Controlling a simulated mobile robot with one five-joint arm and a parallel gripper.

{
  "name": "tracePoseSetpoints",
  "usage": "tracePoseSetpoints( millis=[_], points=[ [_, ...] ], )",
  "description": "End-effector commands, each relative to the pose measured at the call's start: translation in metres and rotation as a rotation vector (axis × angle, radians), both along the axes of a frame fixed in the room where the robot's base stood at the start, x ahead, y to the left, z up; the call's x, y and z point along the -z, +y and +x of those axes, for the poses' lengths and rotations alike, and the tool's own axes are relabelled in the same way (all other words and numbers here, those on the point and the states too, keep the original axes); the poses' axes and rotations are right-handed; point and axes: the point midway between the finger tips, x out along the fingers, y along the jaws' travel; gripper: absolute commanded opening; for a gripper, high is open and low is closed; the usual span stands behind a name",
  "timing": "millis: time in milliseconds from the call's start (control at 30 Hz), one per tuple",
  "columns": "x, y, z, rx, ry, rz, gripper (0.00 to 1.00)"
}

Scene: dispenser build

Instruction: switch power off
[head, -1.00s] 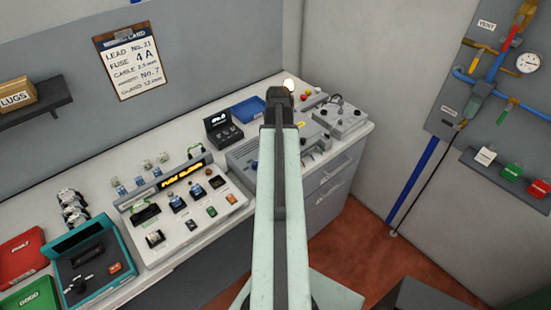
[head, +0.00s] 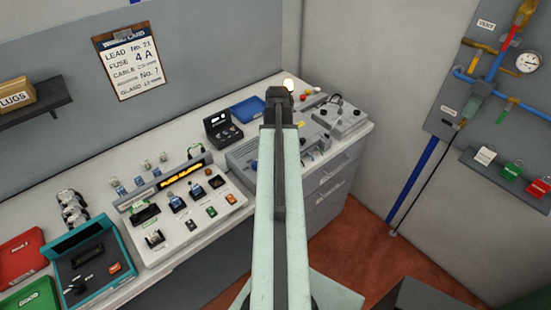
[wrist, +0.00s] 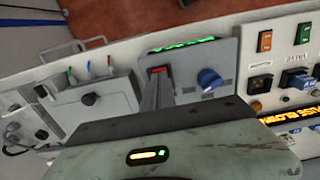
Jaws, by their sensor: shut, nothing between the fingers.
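In the wrist view a grey unit (wrist: 219,68) carries a red rocker-like switch (wrist: 158,69), a blue knob (wrist: 209,79) and a green-lit strip. My gripper (wrist: 158,82) is shut and empty, its fingertips at the red switch. The fingers partly cover the switch, and I cannot tell whether they touch it. No label on it is readable. In the head view my arm hides the gripper and the switch; the grey unit (head: 243,155) shows in part beside the arm.
A fuse panel (head: 185,225) with an amber display (head: 181,177) stands left of the arm. A grey box (head: 343,118) with knobs stands to the right. A teal box (head: 118,240) and red tray (head: 18,250) are at far left. A pipe board (head: 450,105) hangs on the right wall.

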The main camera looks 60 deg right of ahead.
Motion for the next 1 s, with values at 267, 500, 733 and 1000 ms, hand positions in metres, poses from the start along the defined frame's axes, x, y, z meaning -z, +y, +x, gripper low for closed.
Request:
tracePoseSetpoints(
  millis=[267, 500, 733, 1000],
  points=[
    [0.005, 0.001, 0.001, -0.001, 0.000, 0.000, 0.00],
    [0.008, 0.000, 0.001, -0.001, 0.000, 0.000, 0.00],
    [0.012, 0.000, 0.001, -0.001, 0.000, 0.000, 0.00],
    [0.016, 0.000, 0.001, -0.001, 0.000, 0.000, 0.00]
  ],
)
